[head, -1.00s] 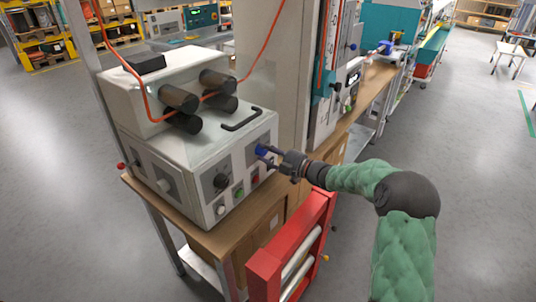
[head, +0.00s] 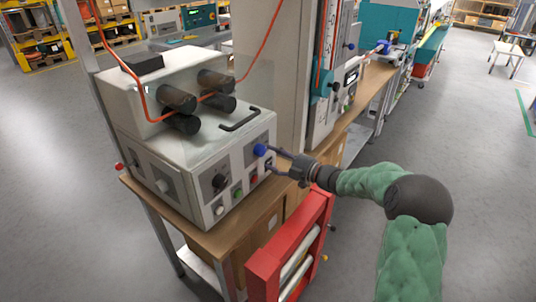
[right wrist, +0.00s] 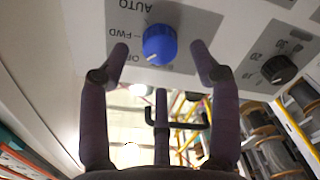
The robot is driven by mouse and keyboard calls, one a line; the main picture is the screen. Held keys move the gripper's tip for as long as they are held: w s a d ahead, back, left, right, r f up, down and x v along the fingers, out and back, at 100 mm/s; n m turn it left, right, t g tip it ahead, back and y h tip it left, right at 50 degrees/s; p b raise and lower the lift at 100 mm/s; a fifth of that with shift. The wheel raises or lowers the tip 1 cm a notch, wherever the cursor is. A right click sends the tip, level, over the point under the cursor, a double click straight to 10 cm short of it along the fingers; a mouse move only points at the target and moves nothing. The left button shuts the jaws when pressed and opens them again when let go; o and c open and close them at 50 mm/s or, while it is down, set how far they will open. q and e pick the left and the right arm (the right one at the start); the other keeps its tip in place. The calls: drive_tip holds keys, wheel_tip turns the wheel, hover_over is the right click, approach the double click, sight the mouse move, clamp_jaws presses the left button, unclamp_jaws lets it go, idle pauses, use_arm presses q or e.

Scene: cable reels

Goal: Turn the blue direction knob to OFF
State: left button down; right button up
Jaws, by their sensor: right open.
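The blue direction knob (head: 260,150) sits on the front panel of the white machine (head: 190,150). In the right wrist view the knob (right wrist: 160,44) is between and just beyond my fingertips, with clear gaps on both sides. The labels AUTO, FWD and a partly hidden one starting with "OF" show upside down around it. A small pale mark on the knob's lower left edge seems to face the "OF" label. My right gripper (head: 271,160) is open and empty in front of the knob; it also shows in the right wrist view (right wrist: 160,52). My left gripper is out of view.
A black knob (head: 220,181) and a green button (head: 237,192) are on the same panel.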

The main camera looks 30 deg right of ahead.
drive_tip(key=v, duration=0.8)
drive_tip(key=shift+s+f, duration=0.1)
drive_tip(key=shift+s, duration=0.05)
